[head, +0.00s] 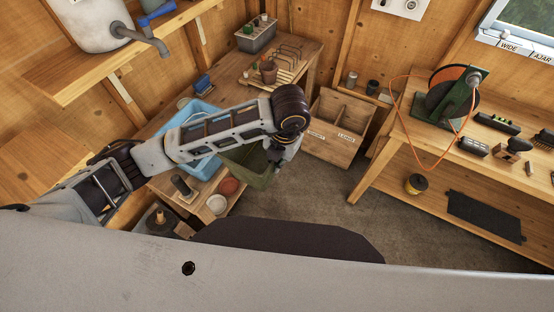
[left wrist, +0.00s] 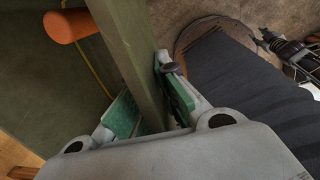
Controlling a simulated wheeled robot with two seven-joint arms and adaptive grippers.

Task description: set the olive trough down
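The olive trough (head: 250,165) shows in the head view below my left forearm, beside the bench's right edge; the arm hides part of it. My left gripper (head: 273,160) is at its right end. In the left wrist view, the trough's olive wall (left wrist: 137,50) runs between the green-padded fingers of that gripper (left wrist: 152,108), which are closed on it. I cannot tell whether the trough's underside touches anything. A dark jointed mechanism at the right edge of the left wrist view looks like part of my right gripper (left wrist: 290,48); its fingers are unclear.
A blue tub (head: 200,167) stands on the bench (head: 305,57) left of the trough. Terracotta pots (head: 229,187) sit nearby. A wooden bin (head: 338,126) stands behind on the floor. Floor (head: 325,190) is clear toward the right bench.

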